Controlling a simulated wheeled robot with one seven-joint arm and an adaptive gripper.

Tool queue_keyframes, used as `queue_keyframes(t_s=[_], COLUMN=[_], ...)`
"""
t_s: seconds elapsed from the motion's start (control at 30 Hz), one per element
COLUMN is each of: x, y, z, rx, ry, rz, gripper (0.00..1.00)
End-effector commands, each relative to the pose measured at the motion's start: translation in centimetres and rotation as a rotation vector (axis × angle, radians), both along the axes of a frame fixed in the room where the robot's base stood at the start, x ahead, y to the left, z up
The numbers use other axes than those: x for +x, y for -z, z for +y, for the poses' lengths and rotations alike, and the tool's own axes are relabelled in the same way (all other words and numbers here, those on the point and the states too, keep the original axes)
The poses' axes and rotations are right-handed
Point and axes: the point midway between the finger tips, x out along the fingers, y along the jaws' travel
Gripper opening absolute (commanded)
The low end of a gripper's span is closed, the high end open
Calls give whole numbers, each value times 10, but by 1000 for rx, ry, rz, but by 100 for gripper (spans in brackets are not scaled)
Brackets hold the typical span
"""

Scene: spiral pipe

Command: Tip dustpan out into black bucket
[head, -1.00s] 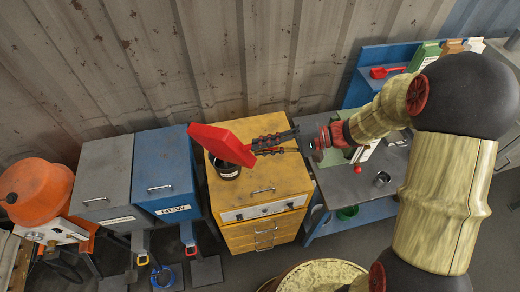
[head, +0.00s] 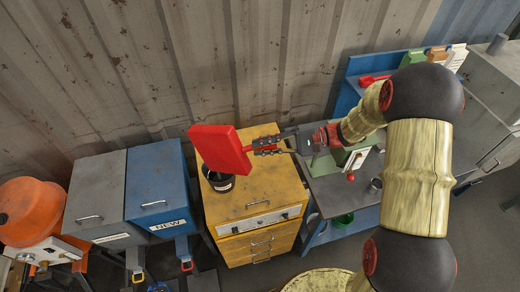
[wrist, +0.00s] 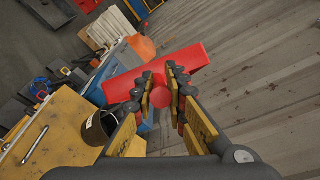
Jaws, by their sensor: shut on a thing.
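The red dustpan (head: 218,147) is held in the air above the yellow cabinet's back left part in the head view. It is tilted, and its flat red face is turned toward the head camera. My gripper (head: 268,146) is shut on its handle; the wrist view also shows my gripper (wrist: 161,95) closed around the handle end, with the red pan (wrist: 190,64) beyond. The black bucket (head: 218,184) stands on the yellow cabinet, below the pan's lower edge and partly hidden by it. In the wrist view the bucket (wrist: 99,127) is left of the fingers. The pan's contents are not visible.
The yellow cabinet (head: 262,200) has a clear top right of the bucket. Blue (head: 158,185) and grey (head: 95,195) boxes stand to its left. A workbench (head: 338,190) with a green machine is to the right. A corrugated wall (head: 180,60) rises behind.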

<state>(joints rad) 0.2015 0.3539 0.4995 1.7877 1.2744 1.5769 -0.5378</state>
Motion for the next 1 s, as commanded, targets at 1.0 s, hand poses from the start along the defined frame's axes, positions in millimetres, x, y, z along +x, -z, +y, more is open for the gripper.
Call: queue_keyframes(t_s=[1.0], x=[46], y=[15], z=[-23], rx=[144], ry=[0], rz=[290], gripper=[0])
